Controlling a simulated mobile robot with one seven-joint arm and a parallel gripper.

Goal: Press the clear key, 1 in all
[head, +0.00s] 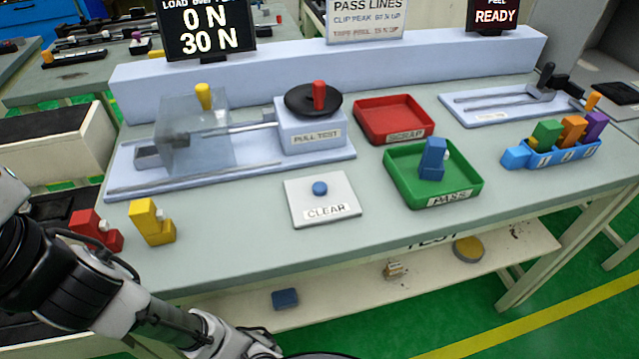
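The clear key is a round blue button (320,188) on a pale square plate (335,212) labelled CLEAR, near the front middle of the test bench. Nothing covers or touches the button. Whether it is pressed down cannot be told. My arm (120,310) comes in from the left and runs down to the bottom edge, in front of and below the bench top. My gripper is not visible. The load display (205,28) reads 0 N and 30 N.
The pull tester (312,132) with a clear guard stands behind the key. A red scrap tray (385,138) and a green pass tray (478,188) holding a blue clip (432,160) lie right. Red (88,226) and yellow (145,222) clips stand left, near my arm.

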